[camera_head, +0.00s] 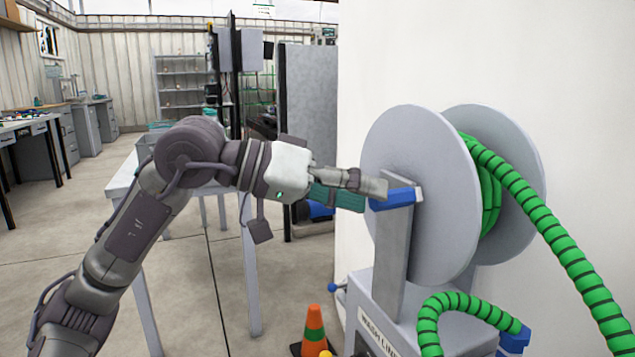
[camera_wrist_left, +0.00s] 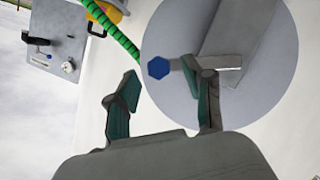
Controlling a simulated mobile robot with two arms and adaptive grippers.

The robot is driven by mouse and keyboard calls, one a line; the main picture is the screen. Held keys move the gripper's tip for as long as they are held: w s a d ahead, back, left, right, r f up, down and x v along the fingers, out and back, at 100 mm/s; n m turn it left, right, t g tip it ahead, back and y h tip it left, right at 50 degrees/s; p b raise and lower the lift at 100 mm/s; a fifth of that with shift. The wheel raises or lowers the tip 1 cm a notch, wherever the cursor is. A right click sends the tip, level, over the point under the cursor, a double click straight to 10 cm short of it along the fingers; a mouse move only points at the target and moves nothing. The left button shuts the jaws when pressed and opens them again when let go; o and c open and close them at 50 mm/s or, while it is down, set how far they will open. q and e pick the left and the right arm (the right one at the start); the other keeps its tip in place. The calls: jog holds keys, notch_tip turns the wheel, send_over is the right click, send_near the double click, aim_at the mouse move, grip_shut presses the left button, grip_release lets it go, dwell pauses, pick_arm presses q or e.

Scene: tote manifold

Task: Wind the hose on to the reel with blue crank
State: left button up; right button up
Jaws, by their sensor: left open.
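The reel (camera_head: 415,190) has two grey discs, with green black-ringed hose (camera_head: 545,215) wound between them and running off to the lower right. Its blue crank handle (camera_head: 395,198) sticks out from the near disc toward the left. My left gripper (camera_head: 375,188) is at the crank, its fingers overlapping the handle in the head view. In the left wrist view the gripper (camera_wrist_left: 165,90) is open, with the blue crank end (camera_wrist_left: 158,67) near the right finger, beyond the gap. Whether a finger touches the crank I cannot tell. My right gripper is not in view.
The reel stands on a grey labelled base (camera_head: 385,325) by a white wall. An orange cone (camera_head: 314,330) is on the floor in front. A white table (camera_head: 125,175) stands behind my left arm. A hose loop with a blue end (camera_head: 514,338) lies at the lower right.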

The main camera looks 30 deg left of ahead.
pick_arm(q)
jog(key=v, duration=0.8)
jog(key=shift+s, duration=0.2)
